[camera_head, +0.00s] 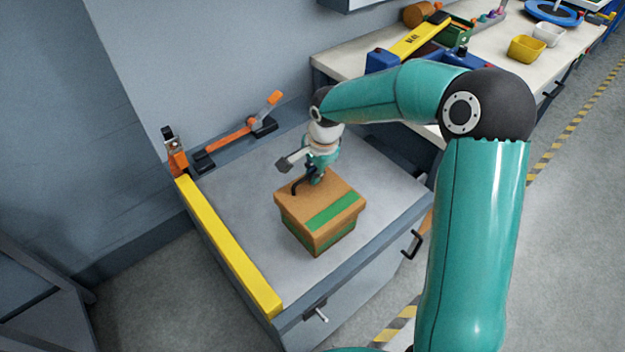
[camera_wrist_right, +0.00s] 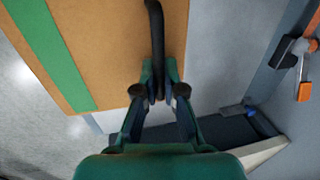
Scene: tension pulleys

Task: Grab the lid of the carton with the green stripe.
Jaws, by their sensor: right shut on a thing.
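The carton (camera_head: 305,238) is brown cardboard with a green stripe across its lid and green on its side. It stands upright on the grey top of a cabinet in the head view. Its lid (camera_head: 332,197) sits on the carton and has a black handle (camera_head: 297,187) on top. The lid with its green stripe also shows in the right wrist view (camera_wrist_right: 110,45). My right gripper (camera_head: 312,180) is at the lid's far edge, and in the wrist view its fingers (camera_wrist_right: 160,88) are closed on the black handle. My left gripper is not in view.
A yellow bar (camera_head: 228,245) runs along the cabinet's left edge. An orange-handled clamp (camera_head: 240,135) lies at the back. A workbench (camera_head: 480,70) with yellow and white bins stands at the upper right. The grey top around the carton is clear.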

